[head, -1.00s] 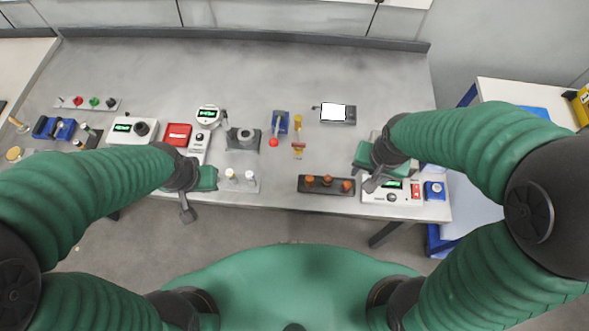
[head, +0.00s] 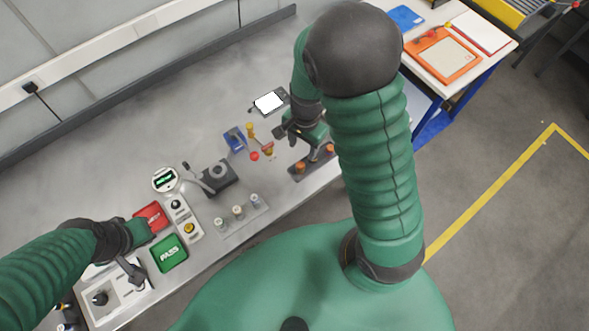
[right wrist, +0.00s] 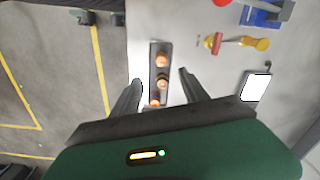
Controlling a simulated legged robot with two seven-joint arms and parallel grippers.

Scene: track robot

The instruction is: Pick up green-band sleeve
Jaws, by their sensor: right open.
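No green band can be made out on any part, so I cannot tell which one is the green-band sleeve. A dark rack (right wrist: 153,90) holds three copper-orange round parts (right wrist: 162,60) and lies between the spread fingers of my right gripper (right wrist: 160,88) in the right wrist view. The gripper is open, with nothing held. In the head view my right gripper (head: 284,131) is beside that rack, which my arm partly covers. A grey plate (head: 229,229) carries three pale upright cylinders (head: 238,211). My left gripper (head: 136,272) is at the lower left over a white device; its jaw opening is unclear.
A red-and-yellow tool (right wrist: 236,42) and a white-screen device (right wrist: 256,87) lie near the rack. A black fixture (head: 218,176), a green PASS panel (head: 169,253) and a red box (head: 151,216) are further left. The back of the bench is clear.

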